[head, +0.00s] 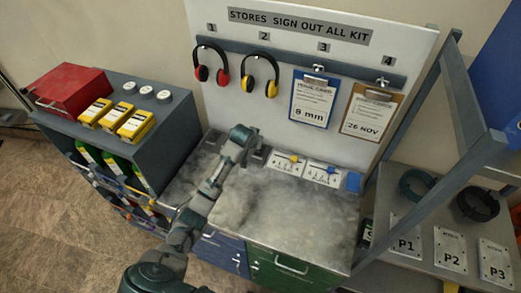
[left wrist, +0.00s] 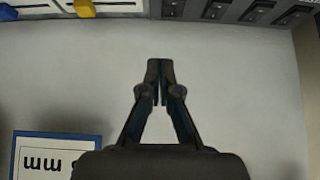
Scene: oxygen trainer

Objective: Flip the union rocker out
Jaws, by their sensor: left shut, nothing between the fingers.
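A dark grey strip with several rocker-like switches (left wrist: 235,10) runs along the top of the left wrist view. I cannot tell which one is the union rocker; no labels on them are readable. In the head view this strip (head: 262,153) is mostly hidden behind my left arm, at the foot of the white board. My left gripper (left wrist: 160,70) is shut and empty, in front of the bare white board and apart from the strip in the picture. In the head view its end (head: 243,135) is up against the board's lower left. My right gripper is not in view.
White panels with a yellow knob (head: 294,158) and a blue knob (head: 314,167) stand right of the strip. The white board (head: 225,90) holds ear defenders and the 8 mm card (head: 312,103). The grey worktop (head: 285,215) is clear. A dark cabinet (head: 180,125) stands left.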

